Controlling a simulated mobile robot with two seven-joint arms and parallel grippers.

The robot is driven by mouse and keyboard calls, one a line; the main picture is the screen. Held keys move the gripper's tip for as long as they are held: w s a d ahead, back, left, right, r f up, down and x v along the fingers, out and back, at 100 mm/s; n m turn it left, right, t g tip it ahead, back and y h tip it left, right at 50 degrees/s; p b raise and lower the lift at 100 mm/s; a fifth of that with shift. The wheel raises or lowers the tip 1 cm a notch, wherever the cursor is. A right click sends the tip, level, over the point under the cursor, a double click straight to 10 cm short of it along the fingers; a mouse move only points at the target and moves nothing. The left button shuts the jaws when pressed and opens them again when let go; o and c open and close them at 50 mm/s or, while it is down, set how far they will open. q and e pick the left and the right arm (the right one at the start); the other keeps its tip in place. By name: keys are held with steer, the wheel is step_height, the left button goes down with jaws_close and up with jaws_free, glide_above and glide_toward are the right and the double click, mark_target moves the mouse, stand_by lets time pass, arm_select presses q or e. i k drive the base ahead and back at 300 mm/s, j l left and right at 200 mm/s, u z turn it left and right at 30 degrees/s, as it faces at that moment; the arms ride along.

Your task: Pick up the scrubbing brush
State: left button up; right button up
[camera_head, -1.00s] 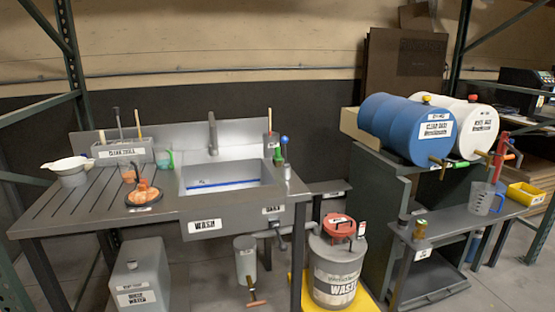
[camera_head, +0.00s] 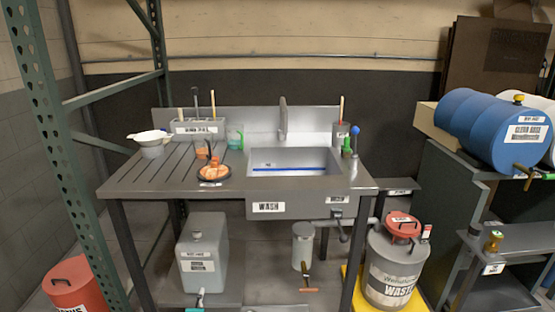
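No brush head is plainly visible, so I cannot tell which item is the scrubbing brush. Several more handles, such as a pale wooden one (camera_head: 180,114) and a dark one (camera_head: 195,97), rise from a labelled grey box (camera_head: 197,129) at the back left of the sink table. The lower ends of these tools are hidden inside their containers. Neither of my grippers is in view.
The sink table (camera_head: 150,182) has a basin (camera_head: 290,176), a white bowl (camera_head: 151,143) and a dark dish (camera_head: 214,174) of orange items. A waste drum (camera_head: 388,272) stands front right, a blue drum (camera_head: 495,125) far right. A green post (camera_head: 55,150) rises at left.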

mark_target(346, 151)
steer(key=i+l+u, duration=0.1)
steer(key=u, duration=0.75)
steer(key=l+u, duration=0.3)
steer(key=l, duration=0.15)
steer(key=l+u, duration=0.3)
steer(key=l, duration=0.2)
steer(key=l+u, duration=0.2)
steer(key=l, duration=0.75)
